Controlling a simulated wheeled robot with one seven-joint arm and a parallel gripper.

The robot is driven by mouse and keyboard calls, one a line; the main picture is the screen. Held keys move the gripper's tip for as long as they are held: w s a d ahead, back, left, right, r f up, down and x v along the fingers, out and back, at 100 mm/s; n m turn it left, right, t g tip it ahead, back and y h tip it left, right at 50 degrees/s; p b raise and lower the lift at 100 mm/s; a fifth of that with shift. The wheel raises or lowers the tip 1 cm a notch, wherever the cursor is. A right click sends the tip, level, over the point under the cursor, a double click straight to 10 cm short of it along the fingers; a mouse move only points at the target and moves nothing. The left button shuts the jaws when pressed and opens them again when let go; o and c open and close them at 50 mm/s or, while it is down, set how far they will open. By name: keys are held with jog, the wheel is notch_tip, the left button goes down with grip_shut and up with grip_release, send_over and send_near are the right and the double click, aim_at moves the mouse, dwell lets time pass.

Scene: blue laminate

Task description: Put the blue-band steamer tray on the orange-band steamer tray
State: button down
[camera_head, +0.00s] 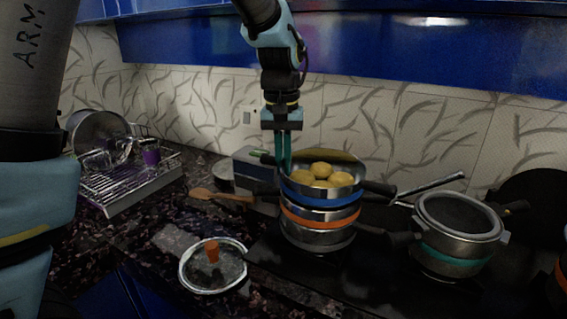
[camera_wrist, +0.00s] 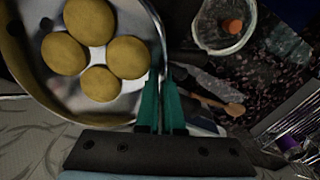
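The blue-band steamer tray (camera_head: 318,199) holds several yellow round items (camera_head: 322,170). It is directly above the orange-band steamer tray (camera_head: 320,217), nearly in line with it. I cannot tell whether it is fully seated or slightly raised. My gripper (camera_head: 284,170) points down at the blue-band tray's left rim. In the wrist view, the teal fingers (camera_wrist: 162,72) are close together, one on each side of the rim of the blue-band tray (camera_wrist: 135,15), and look shut on it. The orange-band tray is hidden in the wrist view.
A pot with a teal band (camera_head: 455,265) stands to the right, with handles between it and the stack. A glass lid with an orange knob (camera_head: 212,253) lies in front left. A wooden spoon (camera_head: 222,196) and a dish rack (camera_head: 130,188) are left.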

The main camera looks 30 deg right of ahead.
jog(key=shift+f, duration=0.4)
dwell(0.4)
jog(key=c, duration=1)
grip_release()
jog(key=shift+r, duration=0.1)
notch_tip(320, 180, up, 11)
jog(key=b, duration=0.3)
jog(key=shift+w+a+f, duration=0.1)
jog(key=shift+f, duration=0.1)
dwell(1.2)
